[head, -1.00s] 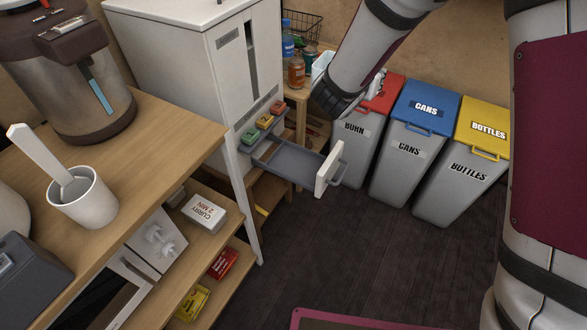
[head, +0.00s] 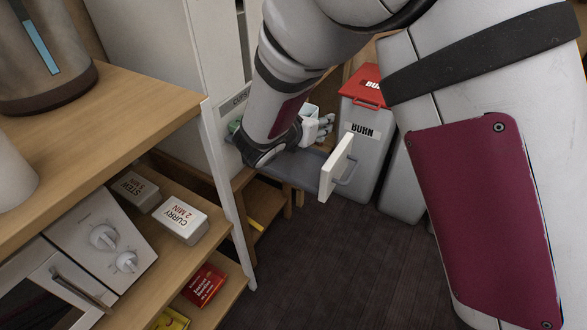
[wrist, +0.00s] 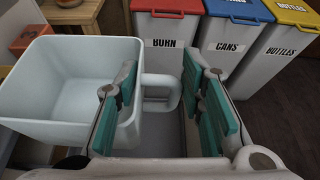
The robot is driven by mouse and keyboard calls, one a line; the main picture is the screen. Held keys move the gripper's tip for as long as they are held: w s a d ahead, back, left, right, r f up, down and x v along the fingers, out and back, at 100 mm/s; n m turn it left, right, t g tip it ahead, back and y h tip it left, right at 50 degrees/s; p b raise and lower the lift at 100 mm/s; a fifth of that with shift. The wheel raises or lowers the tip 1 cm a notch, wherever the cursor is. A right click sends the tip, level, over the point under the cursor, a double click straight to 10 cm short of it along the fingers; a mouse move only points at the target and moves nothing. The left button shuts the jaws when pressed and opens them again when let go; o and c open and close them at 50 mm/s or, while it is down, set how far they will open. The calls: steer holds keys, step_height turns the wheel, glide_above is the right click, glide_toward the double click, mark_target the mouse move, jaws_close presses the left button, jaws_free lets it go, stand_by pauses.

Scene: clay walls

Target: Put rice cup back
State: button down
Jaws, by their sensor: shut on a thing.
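The rice cup (wrist: 60,85) is pale and square-sided, and fills the left of the wrist view, upright and open at the top. Its handle (wrist: 160,82) lies between the teal pads of my gripper (wrist: 165,95), which is shut on it. In the head view the cup (head: 310,112) shows partly behind my arm, with my gripper (head: 322,128) beside it. They are over the pulled-out grey drawer (head: 306,180) of the white cabinet. Whether the cup touches the drawer floor cannot be told. The drawer's white front (head: 335,166) faces right.
The red-lidded BURN bin (head: 362,130) stands just behind the drawer. CANS (wrist: 225,45) and BOTTLES (wrist: 285,55) bins stand right of it. A wooden shelf unit (head: 130,140) with food boxes and a microwave is at left. The dark floor is clear.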

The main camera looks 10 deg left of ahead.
step_height(320, 180, down, 10)
steer(key=b, duration=0.4)
steer(key=shift+f, duration=0.1)
steer(key=shift+f, duration=0.1)
steer(key=c, duration=1.3)
jaws_free()
steer(key=shift+c, duration=0.2)
steer(key=shift+r, duration=0.25)
steer(key=p+v, duration=0.3)
steer(key=v, duration=0.9)
